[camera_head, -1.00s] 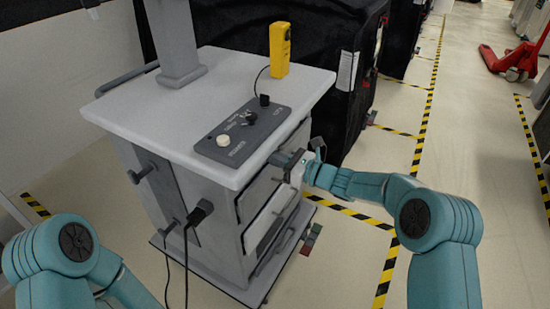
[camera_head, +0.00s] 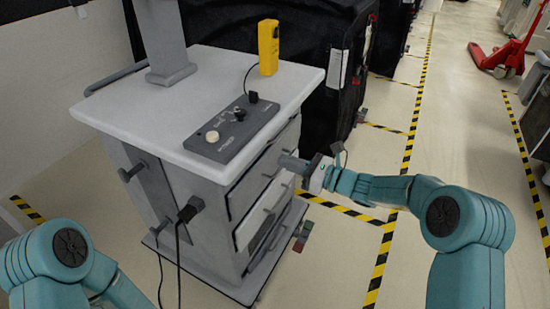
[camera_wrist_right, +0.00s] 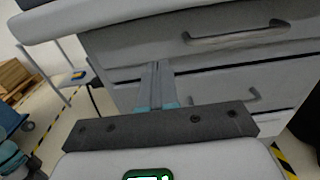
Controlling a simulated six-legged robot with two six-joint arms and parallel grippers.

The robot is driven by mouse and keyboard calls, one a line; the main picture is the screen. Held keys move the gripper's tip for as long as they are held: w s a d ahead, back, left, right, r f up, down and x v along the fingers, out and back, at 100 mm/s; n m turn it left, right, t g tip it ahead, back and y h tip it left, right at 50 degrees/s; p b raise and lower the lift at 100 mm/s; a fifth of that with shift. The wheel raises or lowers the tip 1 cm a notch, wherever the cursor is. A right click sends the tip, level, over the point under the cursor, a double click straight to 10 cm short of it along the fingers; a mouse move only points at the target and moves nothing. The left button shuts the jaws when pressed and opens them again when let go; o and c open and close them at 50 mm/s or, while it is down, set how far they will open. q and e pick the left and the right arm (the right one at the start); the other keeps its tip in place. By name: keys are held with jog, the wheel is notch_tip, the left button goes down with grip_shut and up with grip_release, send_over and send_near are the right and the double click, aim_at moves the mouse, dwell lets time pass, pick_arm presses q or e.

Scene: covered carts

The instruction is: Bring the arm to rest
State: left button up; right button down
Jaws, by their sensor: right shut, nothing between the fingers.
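My right gripper (camera_head: 293,163) is shut and empty, held just off the drawer side of a grey cart (camera_head: 190,190). In the right wrist view its closed fingers (camera_wrist_right: 156,88) stand in front of the drawer fronts (camera_wrist_right: 215,95), with bar handles to the right of them. The head view shows a gap between the wrist and the cart; whether the fingertips touch anything is hard to tell. My right arm (camera_head: 440,205) reaches in from the right, bent at the elbow. My left arm (camera_head: 68,250) shows at the lower left; its gripper is out of view.
The cart top (camera_head: 150,110) bears a dark control box (camera_head: 235,130) with knobs and a yellow handheld device (camera_head: 268,47) on a cable. Black covered carts (camera_head: 325,90) stand behind. A red pallet jack (camera_head: 500,55) is at the far right. Striped floor to the right is open.

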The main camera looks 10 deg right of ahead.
jog(key=v, duration=0.5)
jog(key=s+a+f+n+g+h+p, duration=0.3)
jog(key=s+f+n+g+h+p, duration=0.4)
jog(key=s+f, duration=0.8)
jog(key=s+d+f+n+g+h+p, duration=0.1)
jog(key=s+f+n+g+h+p, duration=0.1)
jog(key=s+n, duration=1.3)
jog(key=shift+s+f+n+g+h+p, duration=0.35)
jog(key=shift+s+f+h+p, duration=0.75)
jog(key=shift+s, duration=0.85)
jog(key=shift+d+f, duration=0.1)
jog(key=shift+f, duration=0.05)
